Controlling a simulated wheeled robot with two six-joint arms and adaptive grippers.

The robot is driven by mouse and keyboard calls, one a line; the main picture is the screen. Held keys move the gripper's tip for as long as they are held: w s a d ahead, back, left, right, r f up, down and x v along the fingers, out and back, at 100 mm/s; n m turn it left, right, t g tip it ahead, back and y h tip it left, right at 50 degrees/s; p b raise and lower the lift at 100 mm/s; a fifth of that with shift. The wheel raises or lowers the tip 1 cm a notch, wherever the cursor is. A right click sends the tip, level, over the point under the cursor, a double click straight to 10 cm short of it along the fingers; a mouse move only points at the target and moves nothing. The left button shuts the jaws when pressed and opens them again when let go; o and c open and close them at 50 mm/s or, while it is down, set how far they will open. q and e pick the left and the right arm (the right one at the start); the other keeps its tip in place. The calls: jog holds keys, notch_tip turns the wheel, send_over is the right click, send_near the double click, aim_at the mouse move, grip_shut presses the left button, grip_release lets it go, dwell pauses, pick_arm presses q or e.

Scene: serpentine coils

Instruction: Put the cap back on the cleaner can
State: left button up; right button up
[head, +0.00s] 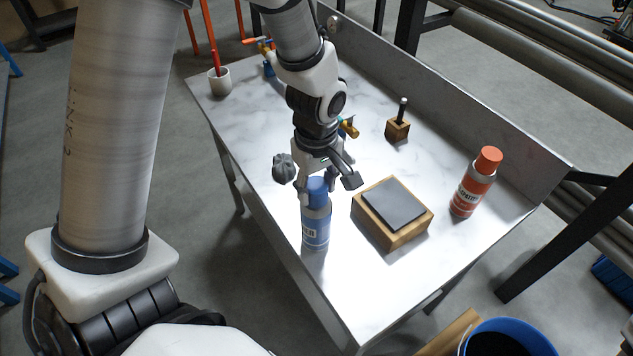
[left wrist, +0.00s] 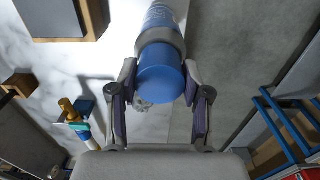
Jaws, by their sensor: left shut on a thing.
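The blue cleaner can (head: 316,228) stands upright near the table's front-left edge, its label partly showing. The blue cap (head: 317,188) is at the top of the can, in line with it; it also shows in the left wrist view (left wrist: 161,80). My left gripper (head: 318,182) comes down from above and is shut on the cap, with a finger on each side. In the left wrist view the can's grey shoulder (left wrist: 162,40) lies right behind the cap. I cannot tell whether the cap is fully seated. My right gripper is not in view.
A wooden block with a dark plate (head: 393,204) sits just right of the can. A red can with an orange cap (head: 473,184) stands farther right. A small wooden block with a black peg (head: 398,127) and a white cup (head: 220,81) stand farther back. A blue bucket (head: 507,338) is below the table.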

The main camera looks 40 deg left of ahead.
pick_arm(q)
jog(key=shift+f, duration=0.1)
dwell(0.3)
jog(key=o, duration=1.3)
notch_tip(320, 180, up, 8)
jog(key=p, duration=0.7)
jog(key=shift+f, duration=0.15)
jog(key=shift+f, duration=0.1)
grip_shut()
